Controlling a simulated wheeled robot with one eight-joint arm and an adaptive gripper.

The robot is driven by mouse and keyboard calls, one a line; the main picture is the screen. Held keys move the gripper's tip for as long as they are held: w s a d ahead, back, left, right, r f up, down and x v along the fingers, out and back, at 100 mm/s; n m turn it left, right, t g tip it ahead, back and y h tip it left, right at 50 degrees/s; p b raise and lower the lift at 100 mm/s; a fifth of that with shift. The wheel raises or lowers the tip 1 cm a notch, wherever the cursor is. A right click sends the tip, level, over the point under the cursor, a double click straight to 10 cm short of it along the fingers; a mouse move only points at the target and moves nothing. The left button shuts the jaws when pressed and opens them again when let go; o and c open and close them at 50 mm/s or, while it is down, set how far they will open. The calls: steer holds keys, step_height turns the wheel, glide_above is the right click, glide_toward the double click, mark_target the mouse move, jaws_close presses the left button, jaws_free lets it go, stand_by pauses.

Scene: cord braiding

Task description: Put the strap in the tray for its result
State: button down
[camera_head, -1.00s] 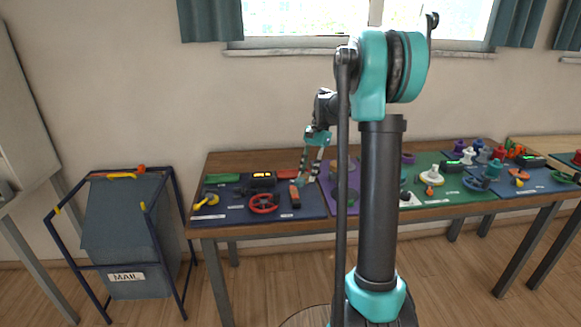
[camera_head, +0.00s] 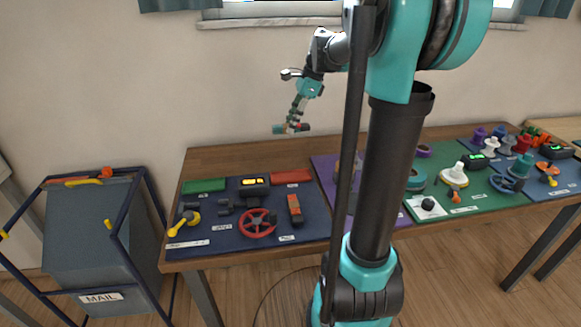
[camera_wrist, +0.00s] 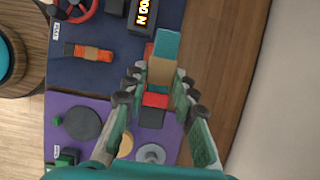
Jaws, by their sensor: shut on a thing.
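The strap (camera_wrist: 161,71) is held between the fingertips of my gripper (camera_wrist: 160,82) in the wrist view. It looks banded, with teal, tan, red and dark parts. In the head view my gripper (camera_head: 294,121) holds the strap (camera_head: 280,129) in the air, drawn against the wall above the table's back edge. A green tray (camera_head: 204,186) and a red tray (camera_head: 292,176) lie at the back of the dark blue mat (camera_head: 212,212). The red tray lies below the gripper in the head view. The strap partly hides what lies under it in the wrist view.
Between the trays stands a black box with a lit yellow display (camera_head: 255,182). A red wheel (camera_head: 258,222), an orange and dark block (camera_head: 295,209) and a yellow-handled part (camera_head: 184,222) are on the same mat. A purple mat (camera_head: 325,170) adjoins it.

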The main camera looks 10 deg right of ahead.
step_height(320, 180, down, 16)
steer(key=shift+f, duration=0.2)
steer(key=shift+f, duration=0.6)
steer(key=c, duration=1.2)
jaws_free()
steer(key=shift+r, duration=0.15)
steer(key=shift+r, duration=0.3)
steer(key=v, duration=1.2)
steer(key=shift+r, duration=0.25)
